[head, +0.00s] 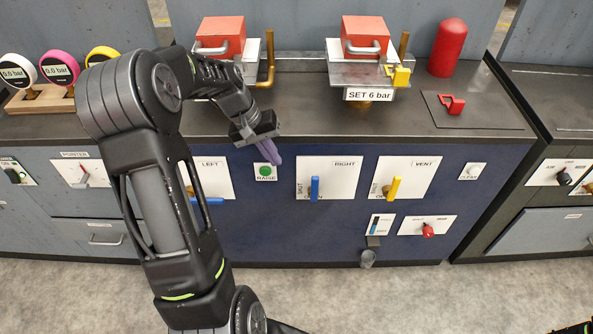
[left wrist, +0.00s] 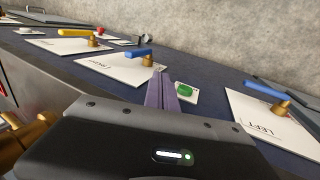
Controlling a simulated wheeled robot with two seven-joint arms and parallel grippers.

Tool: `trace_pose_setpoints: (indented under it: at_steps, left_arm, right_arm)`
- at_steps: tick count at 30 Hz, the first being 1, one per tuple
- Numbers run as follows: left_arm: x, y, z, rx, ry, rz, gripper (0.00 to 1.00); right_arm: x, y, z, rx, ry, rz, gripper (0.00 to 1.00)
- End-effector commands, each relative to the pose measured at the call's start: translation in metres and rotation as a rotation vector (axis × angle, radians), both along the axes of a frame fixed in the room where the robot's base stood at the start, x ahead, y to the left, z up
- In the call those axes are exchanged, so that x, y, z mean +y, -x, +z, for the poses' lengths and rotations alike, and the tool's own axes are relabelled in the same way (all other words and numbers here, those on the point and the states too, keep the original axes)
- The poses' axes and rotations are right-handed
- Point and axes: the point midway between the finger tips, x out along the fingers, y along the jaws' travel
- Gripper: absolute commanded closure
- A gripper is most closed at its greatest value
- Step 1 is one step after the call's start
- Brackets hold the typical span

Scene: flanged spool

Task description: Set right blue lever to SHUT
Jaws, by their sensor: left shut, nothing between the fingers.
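The right blue lever (head: 315,188) stands upright in the picture on the white RIGHT panel (head: 340,170), which has SHUT printed beside the lever at its left edge. In the left wrist view the same lever (left wrist: 138,52) sits on its brass stem, just beyond my fingertips. My left gripper (head: 274,158) has purple fingers, shut and empty. It is in front of the console near the green RAISE button (head: 265,172), left of the RIGHT panel and apart from the lever. In the wrist view its fingers (left wrist: 161,82) point between that button and the lever. My right gripper is not in view.
The LEFT panel's blue lever (head: 207,201) lies sideways, left of RAISE. The yellow VENT lever (head: 394,188) stands right of the RIGHT panel. A red knob (head: 428,230) is lower right. Above are two red blocks (head: 220,35) (head: 365,35) and a SET 6 bar sign (head: 369,95).

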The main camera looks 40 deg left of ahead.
Motion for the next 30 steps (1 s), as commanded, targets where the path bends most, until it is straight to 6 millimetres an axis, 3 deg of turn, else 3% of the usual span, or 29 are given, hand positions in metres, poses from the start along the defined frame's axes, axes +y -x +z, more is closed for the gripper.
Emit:
trace_pose_setpoints:
  at_steps: [8,19,24,30]
  left_arm:
    - [-0.009,-0.005,-0.026,0.004,0.003,-0.001,1.00]
    - [-0.031,-0.021,-0.094,0.004,0.003,-0.001,1.00]
    - [-0.052,-0.039,-0.090,0.000,0.001,-0.004,1.00]
    - [-0.061,-0.046,-0.092,-0.001,0.000,-0.002,1.00]
  right_arm:
    - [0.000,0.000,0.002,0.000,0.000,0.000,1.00]
    - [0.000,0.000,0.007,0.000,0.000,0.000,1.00]
    - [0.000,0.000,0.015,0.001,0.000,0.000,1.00]
    - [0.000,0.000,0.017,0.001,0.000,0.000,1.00]
